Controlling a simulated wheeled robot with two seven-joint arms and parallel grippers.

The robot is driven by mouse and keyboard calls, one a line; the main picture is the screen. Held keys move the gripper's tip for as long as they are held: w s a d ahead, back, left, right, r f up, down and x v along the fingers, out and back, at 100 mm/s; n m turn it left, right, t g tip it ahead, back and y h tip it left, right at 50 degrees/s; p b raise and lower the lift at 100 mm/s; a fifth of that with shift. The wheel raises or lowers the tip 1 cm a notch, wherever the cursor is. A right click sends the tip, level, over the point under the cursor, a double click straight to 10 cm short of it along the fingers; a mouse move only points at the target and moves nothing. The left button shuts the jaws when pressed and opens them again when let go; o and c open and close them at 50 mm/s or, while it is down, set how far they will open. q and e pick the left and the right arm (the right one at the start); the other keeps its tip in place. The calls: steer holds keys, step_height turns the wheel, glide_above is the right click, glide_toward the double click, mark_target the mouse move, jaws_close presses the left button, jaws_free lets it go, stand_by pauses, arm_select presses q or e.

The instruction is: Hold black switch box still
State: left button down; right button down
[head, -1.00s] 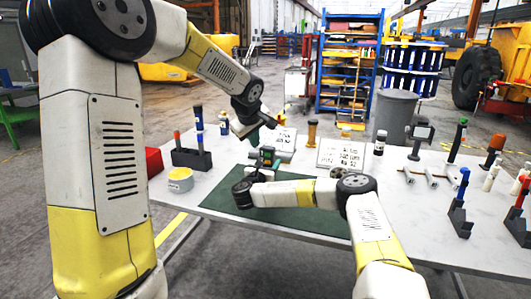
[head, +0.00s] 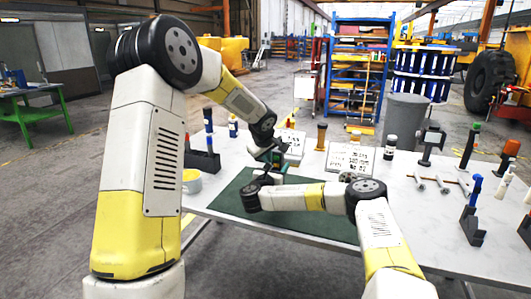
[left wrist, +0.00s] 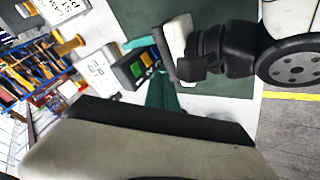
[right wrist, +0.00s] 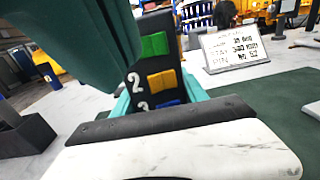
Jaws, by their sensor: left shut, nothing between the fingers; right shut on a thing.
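The black switch box (right wrist: 150,58) has green, yellow and blue switches and the white numbers 2 and 3. It is tilted in the right wrist view and also shows in the left wrist view (left wrist: 137,70). My right gripper (right wrist: 160,97) is shut on it with teal fingers at its lower part. My left gripper (left wrist: 165,88) is shut and empty, its teal fingers close beside the box's switch side. I cannot tell whether they touch it. In the head view the left gripper (head: 275,156) is over the box, which is small and partly hidden.
A dark green mat (head: 230,200) covers the front middle of the white table. A printed sign (right wrist: 235,47) stands behind it. A dark block holder (head: 203,160) and yellow-white tub (head: 191,181) are at left; clamps and upright tools (head: 471,215) are at right.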

mark_target(276, 158)
arm_select(q)
steer(key=shift+w+d+r, duration=0.15)
steer(key=shift+w+d, duration=1)
steer(key=shift+d, duration=0.2)
